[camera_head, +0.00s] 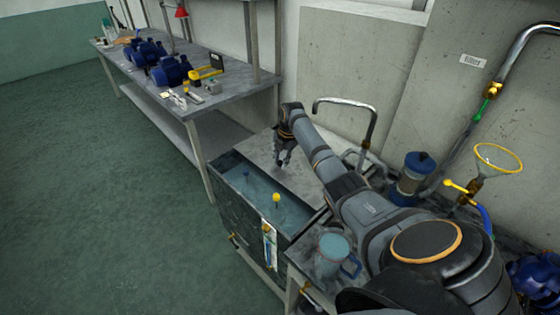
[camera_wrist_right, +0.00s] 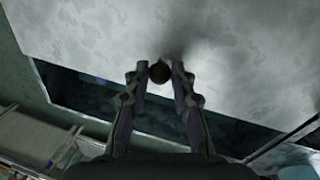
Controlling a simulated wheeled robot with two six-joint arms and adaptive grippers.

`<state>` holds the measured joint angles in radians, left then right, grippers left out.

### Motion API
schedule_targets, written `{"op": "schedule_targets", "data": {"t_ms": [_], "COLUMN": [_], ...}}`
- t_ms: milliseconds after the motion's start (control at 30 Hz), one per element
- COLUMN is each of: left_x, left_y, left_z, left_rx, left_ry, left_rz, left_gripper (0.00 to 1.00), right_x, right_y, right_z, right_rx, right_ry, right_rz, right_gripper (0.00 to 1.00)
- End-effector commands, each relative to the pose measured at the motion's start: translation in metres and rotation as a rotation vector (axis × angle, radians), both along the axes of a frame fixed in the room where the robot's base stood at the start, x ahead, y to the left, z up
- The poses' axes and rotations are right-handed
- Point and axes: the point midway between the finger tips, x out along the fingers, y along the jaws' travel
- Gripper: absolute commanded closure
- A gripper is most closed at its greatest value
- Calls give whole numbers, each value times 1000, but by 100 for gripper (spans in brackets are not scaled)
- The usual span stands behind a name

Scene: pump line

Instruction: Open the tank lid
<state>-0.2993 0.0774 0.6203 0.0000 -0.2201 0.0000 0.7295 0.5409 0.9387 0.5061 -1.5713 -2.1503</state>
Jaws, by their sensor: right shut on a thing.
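The tank (camera_head: 250,233) stands right of the workbench, a dark box with water and a yellow ball float (camera_head: 276,197) showing inside. Its lid (camera_head: 310,181), a flat pale grey panel, covers the back part and leaves the front part uncovered. My right gripper (camera_head: 283,160) reaches down to the lid. In the right wrist view its fingers (camera_wrist_right: 160,70) are shut on a round dark knob (camera_wrist_right: 159,73) on the lid (camera_wrist_right: 100,40). The dark opening of the tank shows below the lid edge there. My left gripper is not in view.
A workbench (camera_head: 150,82) with blue pumps (camera_head: 170,70) and small tools stands at the left. A curved metal pipe (camera_head: 345,103) rises behind the tank. A jug (camera_head: 333,249), a blue filter housing (camera_head: 413,172) and a funnel (camera_head: 497,160) stand at the right. The green floor is clear.

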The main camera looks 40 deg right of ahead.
Motion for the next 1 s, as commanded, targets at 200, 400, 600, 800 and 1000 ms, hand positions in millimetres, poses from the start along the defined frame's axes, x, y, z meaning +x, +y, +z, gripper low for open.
{"op": "schedule_targets", "data": {"t_ms": [200,400,600,800,1000], "left_x": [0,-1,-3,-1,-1], "left_y": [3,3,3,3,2], "left_z": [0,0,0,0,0], "left_rx": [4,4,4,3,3], "left_ry": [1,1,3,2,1], "left_rz": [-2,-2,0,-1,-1], "left_gripper": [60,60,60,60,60], "right_x": [0,0,-1,-11,-18], "right_y": [0,0,-1,-5,-6], "right_z": [0,0,15,62,102], "right_rx": [0,0,-1,-4,-1], "right_ry": [0,-1,-4,-5,-3], "right_rz": [0,0,0,-1,-1], "right_gripper": [53,53,53,53,53]}}
